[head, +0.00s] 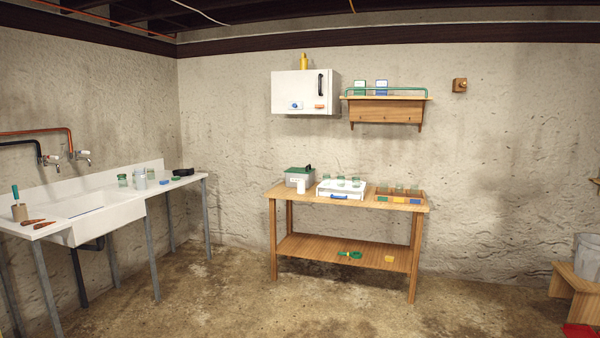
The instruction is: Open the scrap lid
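A small grey box (291,183) with a green lid (297,170) stands at the left end of the wooden table. The lid lies shut on the box and has a dark handle or knob at its right. This looks like the scrap box, but any label is too small to read. Neither of my grippers shows in the head view.
A white tray (341,195) and jars stand right of the box on the wooden table (283,192); a small white container (301,186) stands before it. A sink counter (120,210) stands left, a grey bucket (587,257) right. The concrete floor (230,300) ahead is clear.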

